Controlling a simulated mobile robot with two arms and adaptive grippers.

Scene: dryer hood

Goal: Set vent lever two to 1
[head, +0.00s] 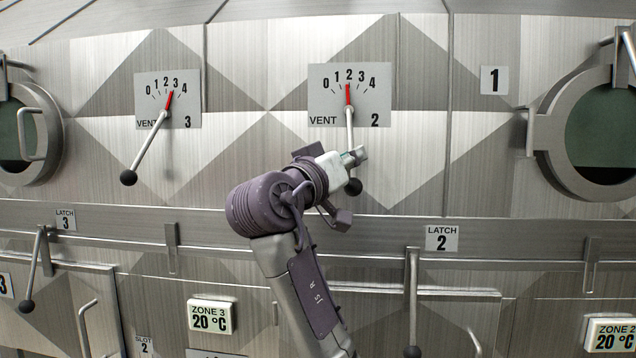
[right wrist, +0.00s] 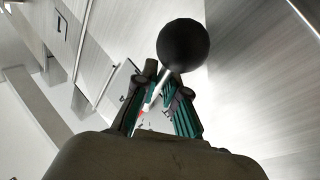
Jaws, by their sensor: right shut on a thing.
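Vent lever two (head: 350,132) hangs nearly straight down from its pivot below the dial plate (head: 349,94) marked VENT 2. Its red pointer stands at about 2 on the 0 to 4 scale. The lever's black ball knob (head: 353,187) is at its lower end; it also shows large in the right wrist view (right wrist: 183,45). My right gripper (head: 357,156) is at the lever's lower rod, just above the knob. In the right wrist view its two fingers (right wrist: 160,97) are on either side of the thin rod, shut on it. My left gripper is not in view.
A rail (head: 400,232) runs below, with latch lever two (head: 413,300) and latch lever three (head: 34,262). A round door (head: 548,133) is at right.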

